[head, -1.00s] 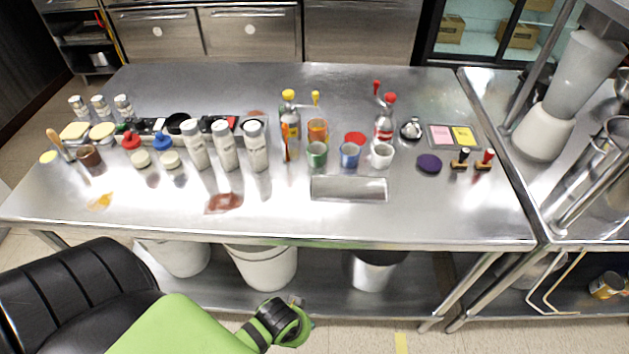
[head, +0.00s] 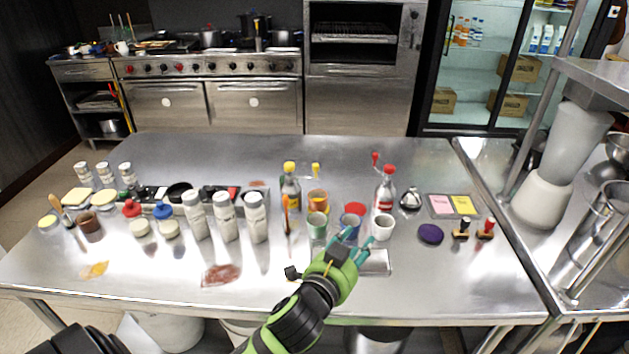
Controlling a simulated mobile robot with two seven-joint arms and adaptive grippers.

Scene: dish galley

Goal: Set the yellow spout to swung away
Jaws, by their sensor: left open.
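A clear bottle (head: 291,190) with a yellow cap stands in the middle of the table. Its yellow spout (head: 315,169) reaches out to the right, appearing above an orange cup (head: 318,199). My left gripper (head: 356,243) is open and empty, with teal fingertips pointing up the picture. It shows in front of the cups, lower right of the yellow-capped bottle and apart from it. The gripper covers part of a metal tray (head: 378,264). My right gripper is not in view.
A red-capped bottle (head: 385,191) stands to the right. Several white-topped shakers (head: 225,216) stand left. The table (head: 400,150) is clear at the back.

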